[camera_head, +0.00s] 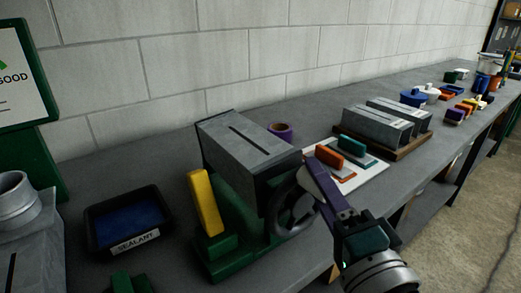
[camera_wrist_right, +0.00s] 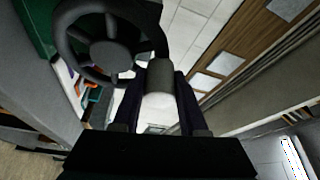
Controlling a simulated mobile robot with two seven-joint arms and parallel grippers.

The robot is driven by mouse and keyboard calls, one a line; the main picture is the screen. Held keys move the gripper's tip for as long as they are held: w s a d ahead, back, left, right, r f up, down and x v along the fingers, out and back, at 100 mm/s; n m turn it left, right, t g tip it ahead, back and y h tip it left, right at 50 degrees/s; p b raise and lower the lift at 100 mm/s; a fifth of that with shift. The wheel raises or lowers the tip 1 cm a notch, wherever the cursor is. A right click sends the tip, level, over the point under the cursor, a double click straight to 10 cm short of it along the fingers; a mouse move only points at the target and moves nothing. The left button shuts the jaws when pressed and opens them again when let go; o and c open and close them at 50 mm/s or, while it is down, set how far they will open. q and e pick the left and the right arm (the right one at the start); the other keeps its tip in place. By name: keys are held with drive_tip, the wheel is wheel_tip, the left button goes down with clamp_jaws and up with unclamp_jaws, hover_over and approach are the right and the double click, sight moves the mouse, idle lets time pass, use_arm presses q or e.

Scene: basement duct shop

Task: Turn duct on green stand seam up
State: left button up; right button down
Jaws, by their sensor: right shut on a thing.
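A grey sheet-metal duct (camera_head: 245,150) sits on the green stand (camera_head: 238,240) in the head view. A dark seam line (camera_head: 250,138) runs along its upward, slightly tilted face. A yellow lever-like piece (camera_head: 204,203) stands at the stand's left. A black handwheel (camera_head: 290,212) is on the stand's right side, partly hidden by my arm; it also shows in the right wrist view (camera_wrist_right: 105,45). My right gripper (camera_head: 312,182) is at the wheel's rim, shut on the wheel's grey knob (camera_wrist_right: 160,76), which sits between its fingers. My left gripper is not in view.
A black sealant bin (camera_head: 92,240) and a round duct fitting (camera_head: 18,200) are at left. Purple tape (camera_head: 280,131), a white mat (camera_head: 372,172) with orange and teal tools, and a wooden tray (camera_head: 410,145) of ducts lie behind and right. A block wall backs the bench.

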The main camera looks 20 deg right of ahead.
drive_tip(key=shift+w+d+r+m, duration=0.1)
drive_tip(key=shift+d+m, duration=0.15)
drive_tip(key=shift+m, duration=0.25)
drive_tip(key=c, duration=0.7)
unclamp_jaws()
drive_tip(key=shift+c, duration=0.2)
drive_tip(key=s, duration=1)
drive_tip(key=shift+a+f, duration=0.15)
drive_tip(key=shift+f, duration=0.2)
